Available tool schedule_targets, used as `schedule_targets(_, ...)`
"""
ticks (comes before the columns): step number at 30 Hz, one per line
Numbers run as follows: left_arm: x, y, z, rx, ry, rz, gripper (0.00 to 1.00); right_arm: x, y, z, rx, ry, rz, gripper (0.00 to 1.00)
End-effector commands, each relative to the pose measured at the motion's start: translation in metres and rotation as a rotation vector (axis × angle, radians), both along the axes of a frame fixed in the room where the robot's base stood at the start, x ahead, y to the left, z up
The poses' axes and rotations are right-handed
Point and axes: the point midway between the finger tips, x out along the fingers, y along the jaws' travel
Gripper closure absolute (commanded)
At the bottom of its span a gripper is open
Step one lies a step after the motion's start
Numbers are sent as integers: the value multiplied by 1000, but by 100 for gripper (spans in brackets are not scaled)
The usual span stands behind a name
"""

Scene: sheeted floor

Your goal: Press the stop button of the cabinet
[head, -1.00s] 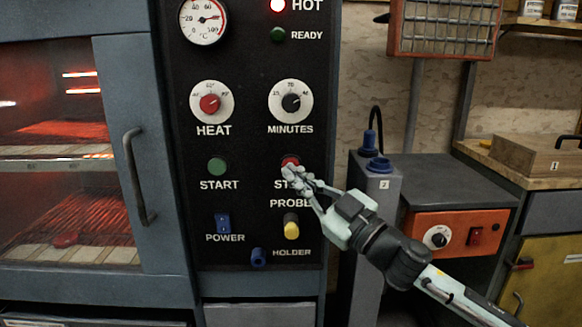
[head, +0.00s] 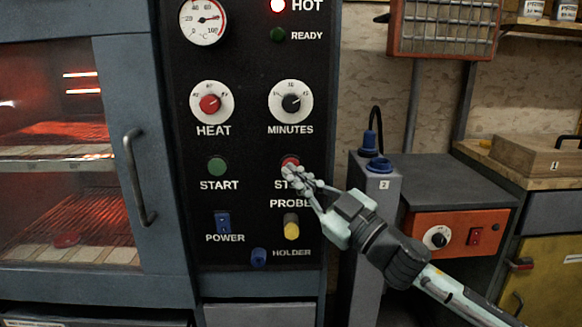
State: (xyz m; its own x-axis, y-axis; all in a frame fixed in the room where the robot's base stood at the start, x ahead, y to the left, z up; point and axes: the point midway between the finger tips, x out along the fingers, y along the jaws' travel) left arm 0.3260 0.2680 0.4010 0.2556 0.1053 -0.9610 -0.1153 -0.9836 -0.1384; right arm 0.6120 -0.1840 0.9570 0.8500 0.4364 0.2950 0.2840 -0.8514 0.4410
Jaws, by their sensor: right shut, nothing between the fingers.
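The red stop button (head: 290,161) is on the cabinet's black control panel (head: 252,137), below the minutes dial. My right gripper (head: 290,173) is shut and empty, with its fingertips at the lower edge of the stop button. My left gripper is not in view.
The panel also holds a heat dial (head: 211,102), a minutes dial (head: 291,101), a blue power switch (head: 223,222) and a yellow probe (head: 291,228). The lit oven door with its handle (head: 138,177) is left. A grey post (head: 375,215) and an orange-fronted unit (head: 456,233) stand right.

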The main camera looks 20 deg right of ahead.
Motion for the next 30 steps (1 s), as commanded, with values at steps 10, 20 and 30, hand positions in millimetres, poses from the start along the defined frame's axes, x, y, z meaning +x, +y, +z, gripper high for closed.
schedule_targets(10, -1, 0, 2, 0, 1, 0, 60, 6, -2, 0, 0, -1, -1, 100)
schedule_targets(20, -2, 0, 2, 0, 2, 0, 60, 7, -2, 1, 0, 0, -1, 100)
schedule_targets(30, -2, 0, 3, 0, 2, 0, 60, 11, -3, 1, 0, -1, -1, 100)
